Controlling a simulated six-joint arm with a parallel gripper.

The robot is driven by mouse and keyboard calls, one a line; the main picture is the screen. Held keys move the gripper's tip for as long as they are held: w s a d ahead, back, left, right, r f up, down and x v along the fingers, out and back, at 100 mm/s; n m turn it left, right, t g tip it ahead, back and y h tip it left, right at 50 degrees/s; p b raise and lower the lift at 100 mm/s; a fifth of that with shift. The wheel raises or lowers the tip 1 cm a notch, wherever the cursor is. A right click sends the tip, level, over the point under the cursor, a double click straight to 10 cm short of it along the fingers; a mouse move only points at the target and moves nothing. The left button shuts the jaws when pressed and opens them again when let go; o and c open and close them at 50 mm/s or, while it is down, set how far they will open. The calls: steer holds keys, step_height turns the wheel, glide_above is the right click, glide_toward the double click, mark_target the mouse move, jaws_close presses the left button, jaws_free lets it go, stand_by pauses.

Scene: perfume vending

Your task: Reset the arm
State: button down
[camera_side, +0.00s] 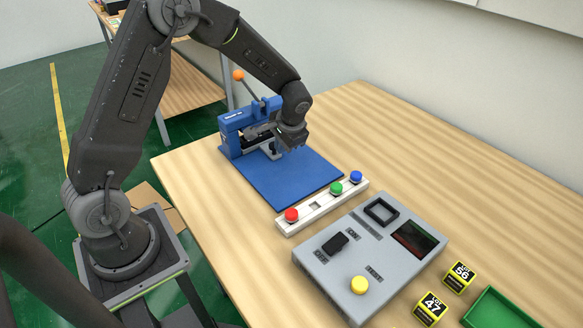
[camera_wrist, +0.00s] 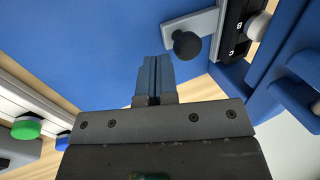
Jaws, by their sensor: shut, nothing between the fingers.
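My gripper (camera_wrist: 153,75) is shut, with its two blue-grey fingers together and nothing between them. In the side view, my gripper (camera_side: 291,138) hangs above the back part of a blue base plate, close to the blue press fixture (camera_side: 232,128). Its fingertips are hard to make out there. In the wrist view, the fingers are over the bare blue plate (camera_wrist: 70,45). A grey bracket with a dark round knob (camera_wrist: 187,44) lies ahead and to the right of the fingertips. I cannot tell the exact gap between them.
A white strip (camera_side: 320,205) with red, green and blue buttons lies in front of the plate. A grey control box (camera_side: 340,275) with a yellow button is nearer. Two yellow-black cubes (camera_side: 431,308) and a green tray (camera_side: 497,309) are at front right. The table's back right is clear.

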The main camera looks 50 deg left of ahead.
steer(key=shift+r, duration=2.7)
steer(key=shift+r, duration=0.1)
steer(key=s+d+r+t+h, duration=0.25)
steer(key=s+d+r, duration=0.45)
steer(key=s+r, duration=0.4)
steer(key=s+d+r+t, duration=0.1)
steer(key=s+d+r, duration=0.1)
steer(key=s, duration=0.4)
steer(key=s+d+r+t+h, duration=0.1)
steer(key=s+d+r+t, duration=0.1)
steer(key=s+d, duration=0.2)
steer(key=shift+s, duration=0.85)
steer(key=shift+h, duration=0.25)
